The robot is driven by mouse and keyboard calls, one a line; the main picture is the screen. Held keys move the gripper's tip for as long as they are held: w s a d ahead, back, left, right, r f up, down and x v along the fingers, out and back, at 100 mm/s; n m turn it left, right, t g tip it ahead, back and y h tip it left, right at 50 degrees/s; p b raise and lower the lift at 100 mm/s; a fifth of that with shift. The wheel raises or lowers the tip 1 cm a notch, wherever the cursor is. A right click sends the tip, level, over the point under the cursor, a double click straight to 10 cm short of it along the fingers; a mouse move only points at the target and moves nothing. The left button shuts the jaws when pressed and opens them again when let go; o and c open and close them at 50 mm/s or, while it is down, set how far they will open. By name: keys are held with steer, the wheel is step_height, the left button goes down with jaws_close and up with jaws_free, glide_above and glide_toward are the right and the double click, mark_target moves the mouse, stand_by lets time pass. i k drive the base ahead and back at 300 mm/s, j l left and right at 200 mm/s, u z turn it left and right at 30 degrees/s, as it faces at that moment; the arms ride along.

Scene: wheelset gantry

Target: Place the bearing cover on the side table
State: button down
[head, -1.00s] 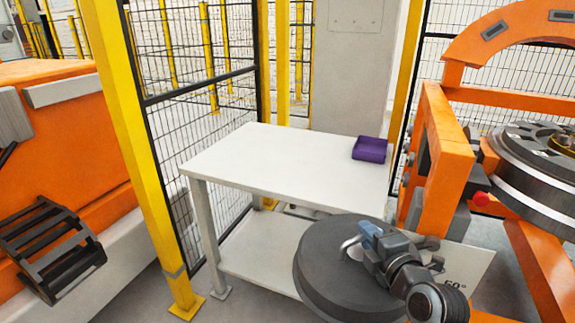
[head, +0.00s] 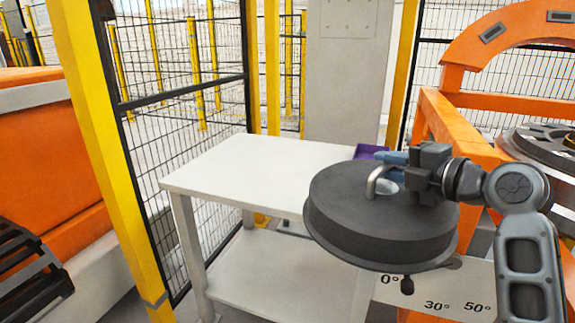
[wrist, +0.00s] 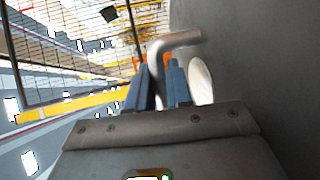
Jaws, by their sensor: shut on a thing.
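The bearing cover (head: 375,228) is a thick dark grey disc with a bent metal handle on its top face. In the head view it hangs in the air, nearly level, in front of the side table's right part. My gripper (head: 388,168) is shut on the handle. In the wrist view the blue fingers of my gripper (wrist: 160,85) close around the handle (wrist: 175,42), and the cover's grey face (wrist: 260,70) fills the right. The white side table (head: 240,170) has a bare top at left; the cover hides its right front part.
A purple bin (head: 369,151) at the table's back right is partly hidden. A yellow post (head: 95,130) and mesh fence (head: 190,70) stand left and behind. An orange machine frame (head: 455,130) stands close on the right. The table's left and middle top is clear.

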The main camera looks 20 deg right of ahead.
mark_target(292, 176)
steer(key=i+l, duration=0.1)
steer(key=i, duration=0.5)
steer(key=i+l, duration=0.15)
steer(key=i, duration=0.45)
